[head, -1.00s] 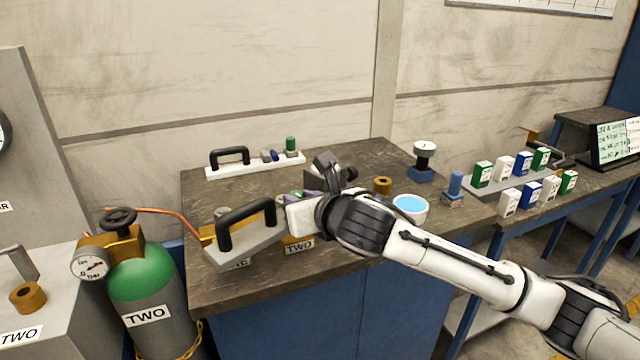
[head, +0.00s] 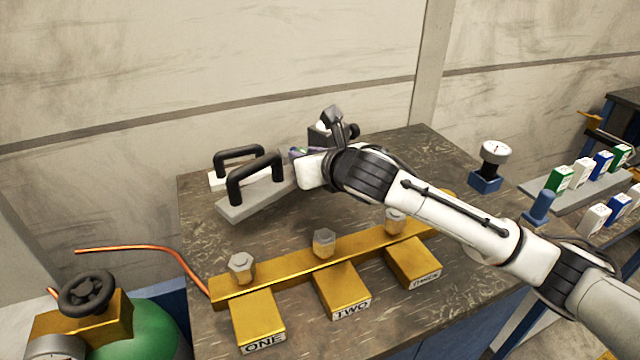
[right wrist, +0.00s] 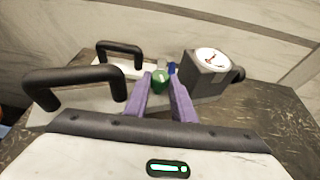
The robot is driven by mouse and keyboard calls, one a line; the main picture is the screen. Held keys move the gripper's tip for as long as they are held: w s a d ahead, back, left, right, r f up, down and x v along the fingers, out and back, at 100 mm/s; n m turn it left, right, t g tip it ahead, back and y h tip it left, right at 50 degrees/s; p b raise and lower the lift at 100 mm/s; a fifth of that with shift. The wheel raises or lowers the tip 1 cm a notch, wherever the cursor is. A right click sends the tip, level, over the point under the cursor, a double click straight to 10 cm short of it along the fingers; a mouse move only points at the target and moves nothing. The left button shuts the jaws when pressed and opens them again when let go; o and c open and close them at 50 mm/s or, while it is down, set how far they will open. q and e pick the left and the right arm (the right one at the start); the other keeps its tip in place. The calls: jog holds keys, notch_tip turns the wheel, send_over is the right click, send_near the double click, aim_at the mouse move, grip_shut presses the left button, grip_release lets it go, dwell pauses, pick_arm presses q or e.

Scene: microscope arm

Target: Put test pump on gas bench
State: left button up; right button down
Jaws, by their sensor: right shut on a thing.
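The test pump is a long grey base (head: 245,203) with a black loop handle and a grey gauge block (head: 318,136). My right gripper (head: 299,154) is shut on the test pump near its middle, with my forearm covering part of it. In the right wrist view, the purple fingers (right wrist: 167,92) reach down between the handle and the gauge block (right wrist: 207,72). The pump is over the back left of the gas bench (head: 220,240); I cannot tell whether it touches the top. My left gripper is not in view.
A white plate with a black handle (head: 238,157) lies just behind the pump. A brass manifold (head: 285,262) with labelled blocks crosses the bench front. A gauge on a blue base (head: 490,165) stands right. A green cylinder (head: 150,335) stands front left.

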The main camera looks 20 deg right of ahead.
notch_tip(320, 180, down, 6)
jog(key=shift+r+b, duration=0.15)
jog(key=shift+b, duration=0.25)
jog(key=c, duration=1.5)
grip_release()
jog(key=shift+f, duration=0.25)
jog(key=shift+r, duration=0.1)
jog(key=p+v, duration=0.1)
jog(key=v, duration=1.1)
